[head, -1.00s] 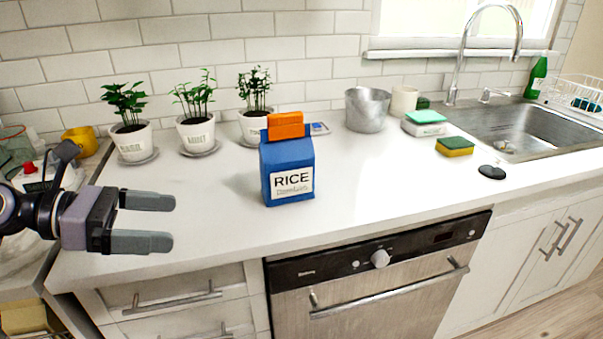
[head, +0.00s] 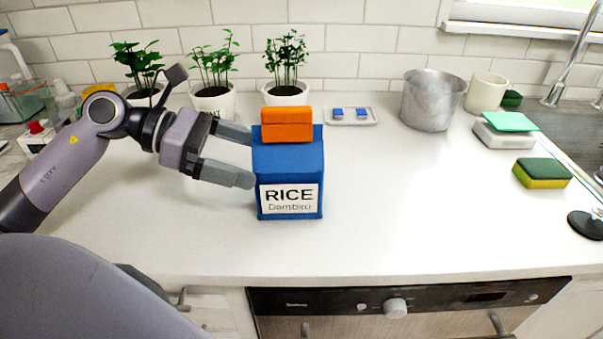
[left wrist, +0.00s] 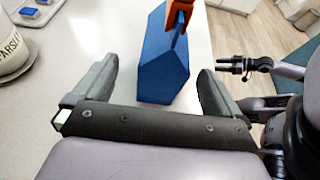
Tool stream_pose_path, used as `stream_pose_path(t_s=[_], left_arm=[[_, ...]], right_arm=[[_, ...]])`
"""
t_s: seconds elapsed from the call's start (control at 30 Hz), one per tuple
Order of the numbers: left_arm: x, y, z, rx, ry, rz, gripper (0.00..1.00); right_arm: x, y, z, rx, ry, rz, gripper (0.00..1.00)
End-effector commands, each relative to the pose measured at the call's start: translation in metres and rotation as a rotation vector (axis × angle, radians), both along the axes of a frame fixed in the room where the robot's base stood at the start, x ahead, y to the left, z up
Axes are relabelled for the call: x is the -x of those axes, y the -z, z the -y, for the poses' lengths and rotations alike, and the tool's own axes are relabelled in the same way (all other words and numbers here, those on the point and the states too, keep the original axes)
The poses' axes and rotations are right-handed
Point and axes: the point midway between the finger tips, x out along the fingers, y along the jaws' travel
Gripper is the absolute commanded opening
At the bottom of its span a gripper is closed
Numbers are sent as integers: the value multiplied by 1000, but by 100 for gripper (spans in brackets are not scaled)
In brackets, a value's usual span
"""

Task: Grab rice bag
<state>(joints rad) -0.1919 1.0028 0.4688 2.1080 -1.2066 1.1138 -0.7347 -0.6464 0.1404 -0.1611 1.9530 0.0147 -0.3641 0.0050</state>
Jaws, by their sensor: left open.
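The blue rice bag (head: 288,170) stands upright on the white counter, with an orange clip (head: 286,125) on its top. My left gripper (head: 242,157) is open just left of the bag, its fingers pointing at the bag's left side. In the left wrist view the bag (left wrist: 162,65) lies ahead of and between the two open fingers (left wrist: 155,85), with the orange clip (left wrist: 180,12) at the top edge. Whether a fingertip touches the bag I cannot tell. A second gripper, my right one (left wrist: 243,67), shows small at the right of the left wrist view, away from the bag.
Several potted plants (head: 212,100) stand behind along the tiled wall. A small tray with blue pieces (head: 350,115), a metal pot (head: 432,100), a cup (head: 486,92) and a sponge (head: 542,173) lie to the right. The counter (head: 420,220) right of the bag is clear.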

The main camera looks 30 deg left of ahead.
Motion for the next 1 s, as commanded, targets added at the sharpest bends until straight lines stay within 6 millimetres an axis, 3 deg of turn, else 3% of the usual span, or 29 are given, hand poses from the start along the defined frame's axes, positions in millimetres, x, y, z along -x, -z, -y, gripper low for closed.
stream_pose_path(t_s=[0.37, 0.8, 1.0], left_arm=[[-9, 6, 16, -1, 1, 2, 99], [-27, 22, 49, 1, -1, 1, 99], [-30, 25, 53, 0, -1, 2, 99]], right_arm=[[3, -5, 0, 3, -2, -1, 54], [2, -19, 1, 4, -1, 2, 54], [2, -20, 1, 4, -1, 2, 54]])
